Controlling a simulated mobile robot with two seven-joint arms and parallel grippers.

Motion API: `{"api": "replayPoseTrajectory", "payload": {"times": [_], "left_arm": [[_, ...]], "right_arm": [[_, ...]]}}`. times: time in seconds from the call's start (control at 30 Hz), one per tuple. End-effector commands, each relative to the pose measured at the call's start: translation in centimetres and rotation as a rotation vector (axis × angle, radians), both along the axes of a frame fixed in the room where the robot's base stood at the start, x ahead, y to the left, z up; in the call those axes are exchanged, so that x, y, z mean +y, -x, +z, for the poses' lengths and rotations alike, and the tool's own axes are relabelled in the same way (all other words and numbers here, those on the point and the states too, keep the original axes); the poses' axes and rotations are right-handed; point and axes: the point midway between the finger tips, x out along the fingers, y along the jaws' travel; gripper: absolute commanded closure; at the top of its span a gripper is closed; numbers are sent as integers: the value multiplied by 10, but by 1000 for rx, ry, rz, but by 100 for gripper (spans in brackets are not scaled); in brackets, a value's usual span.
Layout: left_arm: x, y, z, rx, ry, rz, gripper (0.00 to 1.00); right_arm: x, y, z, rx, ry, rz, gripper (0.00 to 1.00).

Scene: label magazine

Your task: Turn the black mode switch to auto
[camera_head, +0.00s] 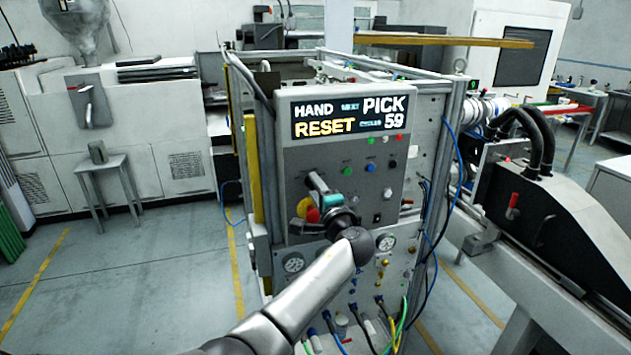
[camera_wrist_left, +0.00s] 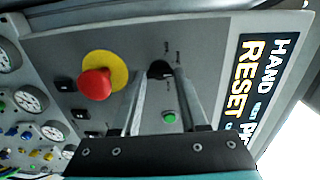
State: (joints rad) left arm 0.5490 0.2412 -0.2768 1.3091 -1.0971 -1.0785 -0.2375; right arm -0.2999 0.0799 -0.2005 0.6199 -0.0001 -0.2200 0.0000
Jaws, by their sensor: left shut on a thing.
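The grey control panel (camera_head: 350,150) stands upright on the front of a framed machine. The black mode switch (camera_wrist_left: 159,69) shows in the left wrist view as a small dark knob with tiny, unreadable labels around it. My left gripper (camera_wrist_left: 162,72) is shut on the switch, with one finger on each side of it. In the head view my left gripper (camera_head: 314,183) reaches the panel's left part and hides the switch, so I cannot tell which way it points. The display (camera_head: 350,116) reads HAND, PICK, RESET and 59.
A red emergency stop (camera_wrist_left: 95,84) on a yellow disc sits close beside the fingers. A green button (camera_wrist_left: 169,117) is close by too. Gauges (camera_head: 294,263) and cables lie below the panel. Open floor (camera_head: 140,275) is at the left.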

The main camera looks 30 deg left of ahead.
Motion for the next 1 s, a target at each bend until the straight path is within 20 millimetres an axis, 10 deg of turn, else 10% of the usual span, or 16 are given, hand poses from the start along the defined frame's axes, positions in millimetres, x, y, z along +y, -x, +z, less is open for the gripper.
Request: {"api": "replayPoseTrajectory", "payload": {"times": [1.0], "left_arm": [[0, 0, 0, 719, -615, -3, 100]], "right_arm": [[0, 0, 63, 0, 0, -1, 50]]}}
